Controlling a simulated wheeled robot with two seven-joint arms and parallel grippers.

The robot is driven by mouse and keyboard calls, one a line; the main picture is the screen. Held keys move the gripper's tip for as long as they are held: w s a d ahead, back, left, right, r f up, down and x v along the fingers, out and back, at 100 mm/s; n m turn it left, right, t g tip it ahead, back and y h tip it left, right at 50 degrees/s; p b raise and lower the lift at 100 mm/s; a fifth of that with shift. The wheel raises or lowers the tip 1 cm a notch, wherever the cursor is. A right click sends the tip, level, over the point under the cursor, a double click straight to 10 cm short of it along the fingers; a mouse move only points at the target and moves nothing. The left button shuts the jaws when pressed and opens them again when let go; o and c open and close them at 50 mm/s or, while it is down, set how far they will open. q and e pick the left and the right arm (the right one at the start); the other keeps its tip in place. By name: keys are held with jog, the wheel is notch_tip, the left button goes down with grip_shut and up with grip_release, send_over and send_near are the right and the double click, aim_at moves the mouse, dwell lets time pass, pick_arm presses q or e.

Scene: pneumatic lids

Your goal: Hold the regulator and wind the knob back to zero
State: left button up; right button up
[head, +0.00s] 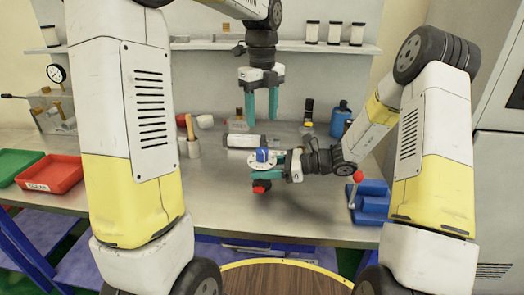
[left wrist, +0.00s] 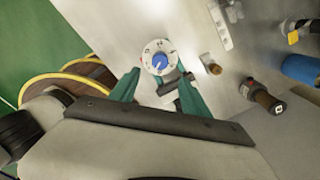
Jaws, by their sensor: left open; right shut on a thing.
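The regulator shows in the head view as a white dial plate (head: 249,161) with a blue knob (head: 262,155) on top and a red part below. My right gripper (head: 270,174) comes in from the right, shut on the regulator under the dial, and holds it above the bench. My left gripper (head: 261,117) points straight down above the knob, open and empty, apart from it. In the left wrist view the dial (left wrist: 148,53) with its marks and the blue knob (left wrist: 157,63) appear between the teal fingertips. The exact knob setting is too small to read.
The metal bench (head: 330,219) carries a red tray (head: 50,174) and green tray (head: 17,163) at left. A shelf with jars runs behind. The bench front is clear.

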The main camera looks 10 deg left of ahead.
aim_at(262, 150)
jog(key=shift+f, duration=0.2)
pick_arm(q)
notch_tip(262, 150, down, 12)
jog(key=shift+r, duration=0.1)
dwell(0.3)
grip_shut()
